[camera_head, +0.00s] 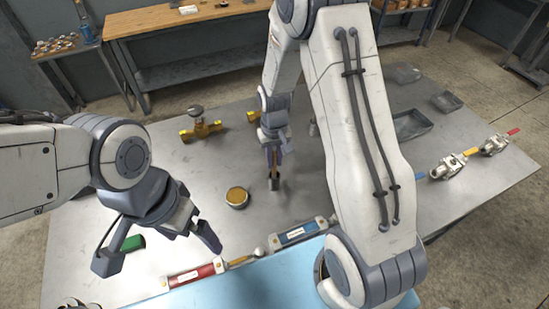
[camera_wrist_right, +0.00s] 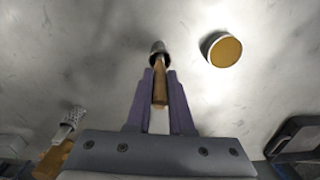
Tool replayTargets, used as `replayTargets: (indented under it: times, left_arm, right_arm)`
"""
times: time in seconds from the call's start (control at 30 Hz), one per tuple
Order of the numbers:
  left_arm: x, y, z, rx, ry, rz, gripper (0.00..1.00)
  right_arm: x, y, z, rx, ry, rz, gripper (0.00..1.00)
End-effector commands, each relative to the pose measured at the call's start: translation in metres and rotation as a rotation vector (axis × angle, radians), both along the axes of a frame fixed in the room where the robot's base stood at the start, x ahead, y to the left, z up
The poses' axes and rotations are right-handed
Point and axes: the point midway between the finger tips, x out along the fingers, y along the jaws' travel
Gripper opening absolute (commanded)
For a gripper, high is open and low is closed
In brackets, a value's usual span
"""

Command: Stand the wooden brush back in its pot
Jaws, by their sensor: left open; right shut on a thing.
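My right gripper (camera_head: 273,158) is shut on the wooden brush (camera_wrist_right: 160,84) over the middle of the metal table. The brush points downward from the fingers, with a grey metallic end (camera_wrist_right: 158,48) at its far tip. Whether that end touches the table I cannot tell. A round pot (camera_head: 237,198) with a pale rim and amber-brown top stands apart from the brush, to its left and nearer in the head view. In the right wrist view the pot (camera_wrist_right: 222,49) is right of the brush. My left gripper (camera_head: 155,248) is open and empty at the left.
A red tool (camera_head: 192,275) and a blue one (camera_head: 297,233) lie by the blue mat (camera_head: 255,288). A green object (camera_head: 133,243) is near my left gripper. A brass valve (camera_head: 200,130) stands behind; grey trays (camera_head: 412,124) and metal valves (camera_head: 449,166) are right. Table around the pot is clear.

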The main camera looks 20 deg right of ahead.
Motion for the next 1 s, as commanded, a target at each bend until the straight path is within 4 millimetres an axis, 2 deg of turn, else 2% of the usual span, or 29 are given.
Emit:
replayTargets:
  times: [0.43,0.47,0.53,0.57,0.77,0.8,0.87,1.0]
  left_arm:
    - [0.0,0.0,-0.0042,0.0,0.0,0.0,0.95]
    - [0.0,0.0,-0.0042,0.0,0.0,0.0,0.95]
    - [0.0,0.0,-0.0042,0.0,0.0,0.0,0.95]
    - [0.0,0.0,-0.0042,0.0,0.0,0.0,0.95]
    - [0.0,0.0,-0.0042,0.0,0.0,0.0,0.95]
    - [0.0,0.0,-0.0042,0.0,0.0,0.0,0.95]
    - [0.0,0.0,-0.0042,0.0,0.0,0.0,0.95]
    - [0.0,0.0,-0.0042,0.0,0.0,0.0,0.95]
  right_arm:
    - [0.0001,0.0,-0.0061,0.0,0.0,0.0,0.0]
    - [0.0001,0.0,-0.0061,0.0,0.0,0.0,0.24]
    - [0.0001,0.0,-0.0061,0.0,0.0,0.0,0.5]
    - [0.0,0.0,-0.0061,0.0,0.0,0.0,0.55]
    - [0.0,0.0,-0.0061,0.0,0.0,0.0,0.55]
    - [0.0,0.0,-0.0061,0.0,0.0,0.0,0.62]
    - [-0.0001,0.0,-0.0061,0.0,0.0,0.0,0.85]
    - [0.0,0.0,-0.0061,0.0,0.0,0.0,0.85]
